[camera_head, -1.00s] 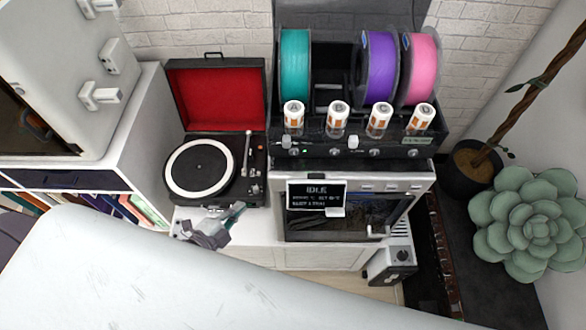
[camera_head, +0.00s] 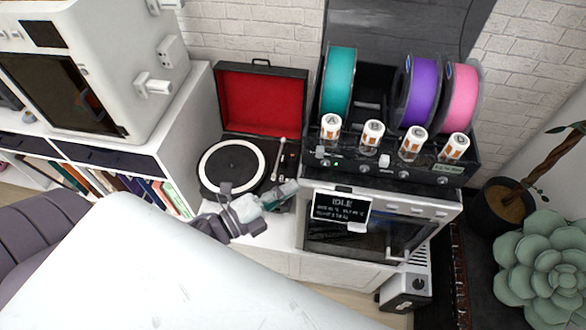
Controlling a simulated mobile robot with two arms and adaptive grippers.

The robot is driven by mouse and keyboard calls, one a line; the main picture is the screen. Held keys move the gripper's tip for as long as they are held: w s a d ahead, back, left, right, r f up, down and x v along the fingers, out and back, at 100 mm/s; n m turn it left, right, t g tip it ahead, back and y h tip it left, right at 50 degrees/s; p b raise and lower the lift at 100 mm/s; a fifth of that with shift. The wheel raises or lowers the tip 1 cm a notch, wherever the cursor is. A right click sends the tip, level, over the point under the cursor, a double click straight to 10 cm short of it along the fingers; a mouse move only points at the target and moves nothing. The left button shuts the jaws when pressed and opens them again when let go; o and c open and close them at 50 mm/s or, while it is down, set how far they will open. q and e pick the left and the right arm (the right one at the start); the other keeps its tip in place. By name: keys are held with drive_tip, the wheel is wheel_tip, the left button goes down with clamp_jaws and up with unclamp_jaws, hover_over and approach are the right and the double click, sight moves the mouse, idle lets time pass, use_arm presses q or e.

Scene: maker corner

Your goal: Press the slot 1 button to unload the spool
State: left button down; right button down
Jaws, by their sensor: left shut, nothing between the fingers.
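The black spool unit (camera_head: 470,172) stands on top of the printer. It holds a teal spool (camera_head: 339,85) at the left, then a gap, a purple spool (camera_head: 420,92) and a pink spool (camera_head: 462,95). Lettered white-and-orange cylinders stand along its front. Small round buttons line the front face; the leftmost area has a green light (camera_head: 335,163) below a white knob (camera_head: 321,152). I cannot read which button is slot 1. My left gripper (camera_head: 288,190) is shut and empty, in front of the turntable, left of and lower than the unit's front. My right gripper is not in view.
A printer with a screen reading IDLE (camera_head: 341,206) sits under the spool unit. An open record player (camera_head: 262,100) with a red lid stands to its left. A white cabinet (camera_head: 100,60) is at far left. A succulent (camera_head: 545,268) is at the right.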

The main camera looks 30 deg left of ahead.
sight(325, 163)
use_arm(q)
drive_tip(key=p+x, duration=0.2)
drive_tip(key=x, duration=0.6)
drive_tip(key=shift+w+f, duration=0.1)
